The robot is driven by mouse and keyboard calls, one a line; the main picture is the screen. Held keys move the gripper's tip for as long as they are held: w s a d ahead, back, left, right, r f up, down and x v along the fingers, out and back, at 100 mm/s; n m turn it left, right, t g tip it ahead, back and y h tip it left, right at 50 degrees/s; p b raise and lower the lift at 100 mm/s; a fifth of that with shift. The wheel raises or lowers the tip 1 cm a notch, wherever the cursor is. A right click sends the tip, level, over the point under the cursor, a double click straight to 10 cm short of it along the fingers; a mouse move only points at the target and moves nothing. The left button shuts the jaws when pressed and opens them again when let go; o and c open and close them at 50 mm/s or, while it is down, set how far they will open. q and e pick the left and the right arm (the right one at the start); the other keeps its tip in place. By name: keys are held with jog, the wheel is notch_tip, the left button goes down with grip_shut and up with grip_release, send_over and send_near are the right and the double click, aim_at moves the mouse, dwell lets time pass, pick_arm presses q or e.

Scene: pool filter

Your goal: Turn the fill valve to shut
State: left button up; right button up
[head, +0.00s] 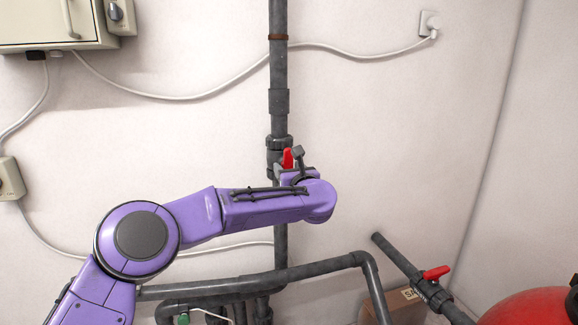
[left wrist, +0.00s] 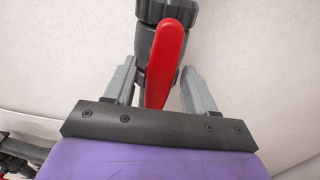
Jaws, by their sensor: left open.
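A valve with a red lever handle (head: 288,158) sits on the dark vertical pipe on the wall. My left gripper (head: 288,171) is at this handle, and my purple wrist hides part of the valve in the head view. In the left wrist view, the red handle (left wrist: 170,55) lies between the two grey fingers of my open left gripper (left wrist: 158,85), roughly in line with the pipe and slightly tilted. I see gaps at both sides near the fingertips; contact cannot be told. No label shows which valve is the fill valve. My right gripper is out of view.
Another red-handled valve (head: 436,273) is on a slanted pipe at the lower right, near a red tank (head: 530,308) and a cardboard box (head: 404,303). Horizontal pipes (head: 300,272) run below my arm. A beige wall box (head: 55,22) with cables hangs at the upper left.

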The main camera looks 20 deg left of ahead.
pick_arm(q)
jog(key=c, duration=1)
jog(key=shift+m, duration=0.3)
jog(key=shift+r+m+p, duration=0.15)
jog(key=shift+m+p, duration=3.15)
jog(key=shift+m, duration=5.3)
jog(key=shift+s+a, duration=0.1)
grip_shut()
jog(key=o, duration=1)
grip_release()
